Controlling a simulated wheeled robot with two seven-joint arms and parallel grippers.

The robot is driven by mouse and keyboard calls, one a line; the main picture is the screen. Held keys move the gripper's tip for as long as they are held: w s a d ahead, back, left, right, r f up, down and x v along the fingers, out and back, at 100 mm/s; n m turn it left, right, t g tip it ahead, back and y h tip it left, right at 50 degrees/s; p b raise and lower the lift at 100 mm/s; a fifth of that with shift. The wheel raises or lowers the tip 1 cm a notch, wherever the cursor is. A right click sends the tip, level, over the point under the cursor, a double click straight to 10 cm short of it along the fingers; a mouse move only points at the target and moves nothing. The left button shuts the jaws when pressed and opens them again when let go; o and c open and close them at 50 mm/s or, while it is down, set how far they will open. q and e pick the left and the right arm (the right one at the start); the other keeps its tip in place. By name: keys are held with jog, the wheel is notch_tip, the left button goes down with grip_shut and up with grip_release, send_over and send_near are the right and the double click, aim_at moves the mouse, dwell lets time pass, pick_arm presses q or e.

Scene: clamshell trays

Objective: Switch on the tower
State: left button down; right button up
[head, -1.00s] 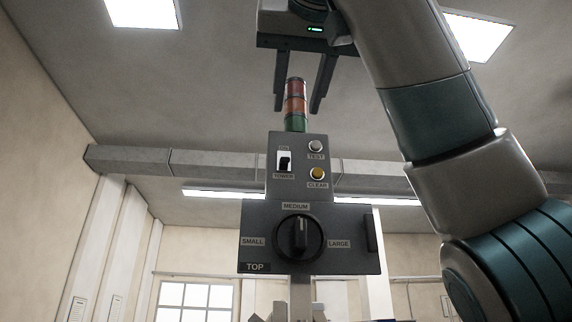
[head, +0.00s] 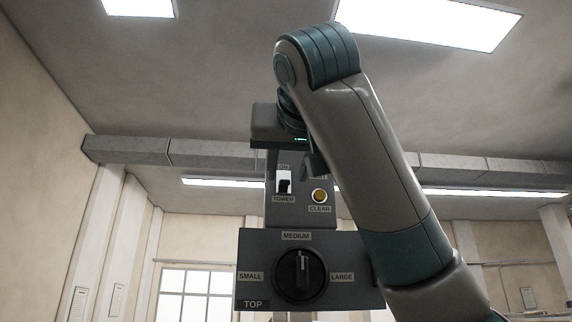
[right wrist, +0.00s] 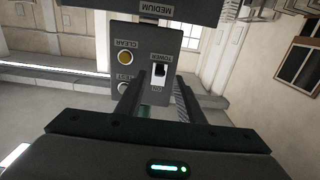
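The grey control box (head: 257,300) stands ahead, with its upper panel (head: 299,215) above the large dial (head: 301,274). The tower switch (head: 284,182) is a white plate with a black lever, between an ON label above and a TOWER label below. Its lever sits toward the TOWER label. In the right wrist view the switch (right wrist: 160,74) shows upside down, beyond the fingers. My right gripper (head: 292,164) is over the top of the panel and hides the light stack. In the right wrist view its two fingers (right wrist: 158,104) are apart and empty. My left gripper is not in view.
A yellow CLEAR button (head: 320,195) sits right of the switch, and a TEST button (right wrist: 124,88) is close to one finger in the right wrist view. My right arm covers the area right of the box. The space left of the box looks free.

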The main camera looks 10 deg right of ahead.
aim_at(285, 181)
jog(key=shift+w+p, duration=0.85)
jog(key=shift+w, duration=1.25)
grip_shut()
